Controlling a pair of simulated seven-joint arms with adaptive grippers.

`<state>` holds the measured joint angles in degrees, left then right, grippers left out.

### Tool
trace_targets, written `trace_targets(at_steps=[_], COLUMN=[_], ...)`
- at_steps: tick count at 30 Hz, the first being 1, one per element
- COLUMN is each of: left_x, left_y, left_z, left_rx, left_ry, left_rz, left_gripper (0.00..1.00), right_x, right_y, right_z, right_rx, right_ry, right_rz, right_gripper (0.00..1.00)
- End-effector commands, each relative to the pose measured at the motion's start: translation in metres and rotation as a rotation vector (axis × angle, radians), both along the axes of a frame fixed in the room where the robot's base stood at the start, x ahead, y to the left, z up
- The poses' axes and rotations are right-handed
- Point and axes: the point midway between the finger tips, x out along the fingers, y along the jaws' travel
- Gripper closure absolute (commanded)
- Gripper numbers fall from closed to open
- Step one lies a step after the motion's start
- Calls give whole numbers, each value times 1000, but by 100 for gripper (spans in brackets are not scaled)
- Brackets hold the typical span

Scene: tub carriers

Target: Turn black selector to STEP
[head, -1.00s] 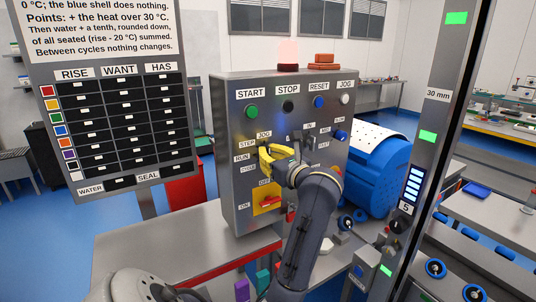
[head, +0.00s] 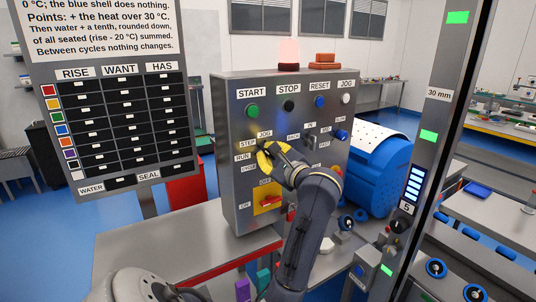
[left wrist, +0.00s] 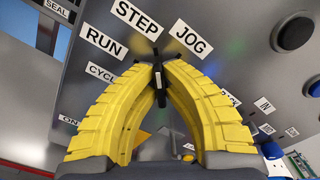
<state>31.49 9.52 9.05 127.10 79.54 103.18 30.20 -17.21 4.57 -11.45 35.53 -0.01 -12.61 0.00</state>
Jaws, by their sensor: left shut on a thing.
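The black selector (left wrist: 160,88) is on the grey control panel (head: 232,130), among labels RUN, STEP (left wrist: 134,17) and JOG (left wrist: 190,38). In the left wrist view its thin black handle stands between my yellow fingertips, its upper end toward the gap between STEP and JOG. My left gripper (left wrist: 160,72) is shut on this handle, with the fingers on either side. In the head view the left gripper (head: 265,155) is at the panel's left part and hides most of the selector. My right gripper is not in view.
START (head: 252,111), STOP, RESET and JOG buttons line the panel's top. A yellow-plated ON/OFF switch (head: 268,200) is below my gripper. More selectors sit to its right. A blue drum (head: 380,180) stands right of the panel. A rise/want/has board (head: 115,130) stands at left.

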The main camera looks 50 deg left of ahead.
Motion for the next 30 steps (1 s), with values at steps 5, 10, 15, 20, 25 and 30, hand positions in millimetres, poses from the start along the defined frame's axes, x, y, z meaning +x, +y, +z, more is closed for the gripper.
trace_targets(at_steps=[5,10,15,20,25,30], left_x=[-1,-1,-1,-1,-1,-1], left_y=[0,0,0,0,0,0], left_z=[1,1,1,1,1,1], left_rx=[-2,-4,-3,-3,-5,-6], left_ry=[-36,-48,-48,-47,-46,-46], left_rz=[2,2,3,3,1,1], left_gripper=[100,100,100,89,69,65], right_x=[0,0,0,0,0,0], right_y=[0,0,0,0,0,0], right_z=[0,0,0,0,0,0], right_rx=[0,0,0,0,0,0], right_ry=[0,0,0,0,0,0], right_rz=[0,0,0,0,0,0], right_gripper=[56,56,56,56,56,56])
